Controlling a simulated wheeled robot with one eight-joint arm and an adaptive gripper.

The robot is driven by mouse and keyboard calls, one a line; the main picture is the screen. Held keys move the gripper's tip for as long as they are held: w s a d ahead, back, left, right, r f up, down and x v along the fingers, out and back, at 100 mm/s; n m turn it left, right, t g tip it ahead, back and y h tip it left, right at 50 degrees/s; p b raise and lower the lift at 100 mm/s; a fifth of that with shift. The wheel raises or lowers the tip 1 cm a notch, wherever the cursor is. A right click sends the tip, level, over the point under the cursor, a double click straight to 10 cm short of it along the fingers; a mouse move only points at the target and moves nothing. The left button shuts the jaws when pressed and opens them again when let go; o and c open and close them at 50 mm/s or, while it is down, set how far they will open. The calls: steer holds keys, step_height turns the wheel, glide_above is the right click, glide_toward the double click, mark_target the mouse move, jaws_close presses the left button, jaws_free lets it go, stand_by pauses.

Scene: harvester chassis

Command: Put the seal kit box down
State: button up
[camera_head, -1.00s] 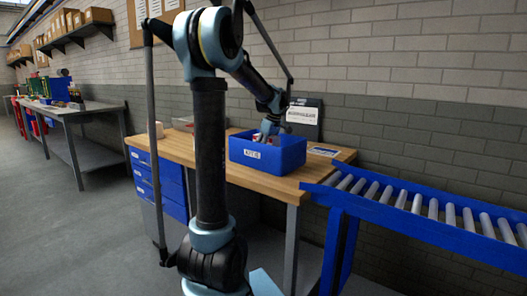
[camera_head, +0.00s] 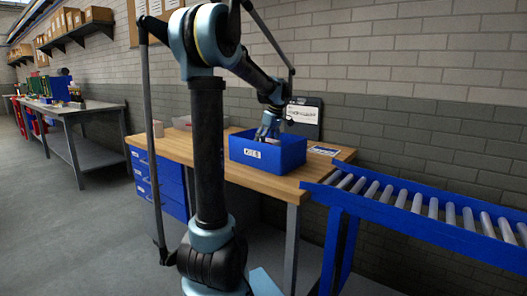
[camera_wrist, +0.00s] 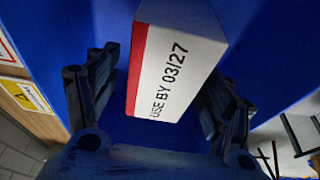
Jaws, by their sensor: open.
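The seal kit box (camera_wrist: 178,70) is white with a red side and reads "USE BY 03/27". In the wrist view it stands between the two dark fingers of my gripper (camera_wrist: 165,75), with blue walls around it. The fingers are spread, with a visible gap on the left side. In the head view my gripper (camera_head: 268,130) reaches down into the blue bin (camera_head: 275,161) on the wooden workbench (camera_head: 222,160). The bin's front wall hides the fingertips and the box there. I cannot see the box's underside.
A roller conveyor (camera_head: 410,205) with a blue frame adjoins the bench at the right. A dark panel with a white sheet (camera_head: 303,115) stands behind the bin. A grey tray (camera_head: 185,122) sits at the bench's back left.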

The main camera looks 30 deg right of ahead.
steer(key=v, duration=1)
steer(key=shift+f, duration=0.1)
